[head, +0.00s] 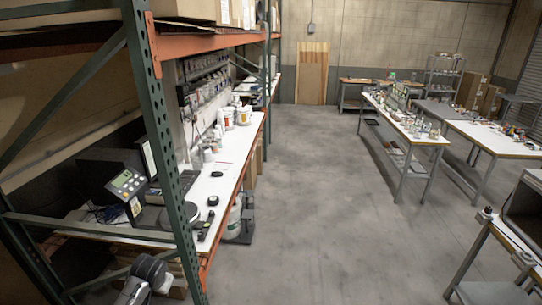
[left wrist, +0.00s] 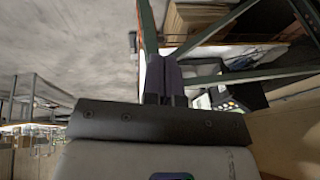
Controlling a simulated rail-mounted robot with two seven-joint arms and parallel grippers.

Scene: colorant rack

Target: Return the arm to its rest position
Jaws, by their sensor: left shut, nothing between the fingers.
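My left gripper (left wrist: 164,64) shows in the left wrist view with its two dark fingers together and nothing between them. Beyond the fingertips are the rack's green posts and part of a shelf, with the picture turned well over. In the head view, part of my left arm shows at the bottom left, in front of the rack; I cannot make out its fingers there. My right gripper is in neither view.
The green rack post (head: 162,150) and white-topped bench (head: 228,160) stand at the left, with a scale display (head: 128,184) and several containers. Tables (head: 405,120) stand at the right. The grey floor (head: 320,200) between is clear.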

